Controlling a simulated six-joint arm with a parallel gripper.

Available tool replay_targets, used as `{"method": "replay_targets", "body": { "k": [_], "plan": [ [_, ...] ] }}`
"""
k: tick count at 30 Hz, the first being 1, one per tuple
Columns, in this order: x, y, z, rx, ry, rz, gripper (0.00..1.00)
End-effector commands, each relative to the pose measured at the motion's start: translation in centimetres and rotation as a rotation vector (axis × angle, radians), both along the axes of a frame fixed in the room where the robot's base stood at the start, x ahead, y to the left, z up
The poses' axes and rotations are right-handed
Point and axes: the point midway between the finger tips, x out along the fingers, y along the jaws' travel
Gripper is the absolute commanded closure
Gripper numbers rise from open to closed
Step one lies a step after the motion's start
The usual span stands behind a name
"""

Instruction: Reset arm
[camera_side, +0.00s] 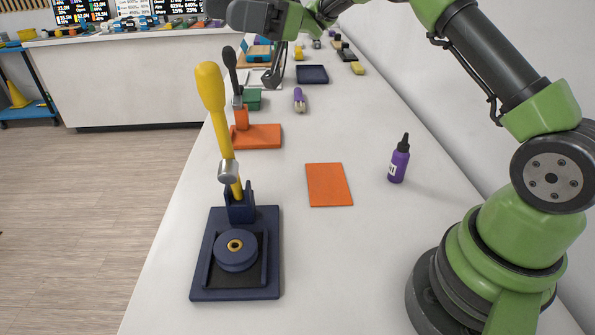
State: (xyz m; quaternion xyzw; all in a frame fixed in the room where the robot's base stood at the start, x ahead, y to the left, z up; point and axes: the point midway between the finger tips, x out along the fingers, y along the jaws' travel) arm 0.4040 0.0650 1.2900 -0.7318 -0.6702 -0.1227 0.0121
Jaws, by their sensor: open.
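My gripper (273,78) hangs at the top centre of the side view, above the far part of the table. It is small and dark here, and I see nothing held in it. The green and black links of my arm run from the base at lower right up out of the frame and back in at the top. A navy press (235,285) stands at the near left of the table, with its yellow-handled lever (213,95) raised nearly upright. A round navy piece with a brass-coloured centre (236,250) sits on its base. My gripper is well behind this press.
An orange plate (328,185) lies mid-table, with a purple bottle (399,160) upright to its right. An orange press (255,137) with a dark lever stands behind. A purple item (299,100), a navy tray (312,74) and small items lie farther back. The wall borders the right.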

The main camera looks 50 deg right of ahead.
Motion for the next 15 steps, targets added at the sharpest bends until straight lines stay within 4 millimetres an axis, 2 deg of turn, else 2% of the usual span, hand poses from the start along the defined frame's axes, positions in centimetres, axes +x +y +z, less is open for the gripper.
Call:
{"method": "replay_targets", "body": {
  "k": [1, 3, 6, 10, 12, 15],
  "plan": [
    [0.7, 0.3, 3.0, 0.05, -0.013, -0.1, 0.44],
    [1.8, 0.2, 6.5, 0.124, -0.015, -0.268, 0.44],
    [2.9, -0.6, 10.7, 0.207, 0.001, -0.505, 0.44],
    [3.0, -2.7, 14.3, 0.27, 0.062, -0.806, 0.44],
    [2.4, -4.0, 15.2, 0.283, 0.118, -0.959, 0.44],
    [0.7, -5.8, 15.3, 0.274, 0.224, -1.157, 0.44]
  ]
}}
